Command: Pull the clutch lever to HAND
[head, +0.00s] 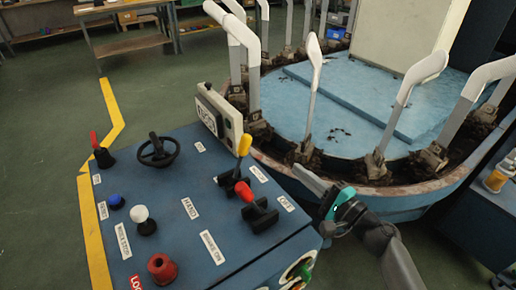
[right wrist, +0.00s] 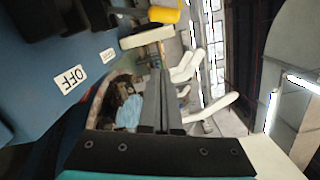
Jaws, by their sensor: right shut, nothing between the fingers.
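The control console (head: 160,215) carries a yellow-handled lever (head: 244,146) and a red-handled lever (head: 245,191), both in black slotted bases. I cannot tell by any readable label which is the clutch lever. The HAND label (head: 190,208) lies left of the red lever, and the OFF label (head: 287,204) lies to its right. My right gripper (head: 299,171) is shut and empty, right of the levers and apart from them. In the right wrist view, its fingers are together, with a yellow handle (right wrist: 165,14) above and the OFF label (right wrist: 70,78) at left. My left gripper is not in view.
The console also holds a black handwheel (head: 157,151), a white knob (head: 144,218), a red button (head: 161,268) and a small red lever (head: 100,153). Behind it stands a round blue machine (head: 300,105) with several white upright sock forms (head: 313,75) around its rim.

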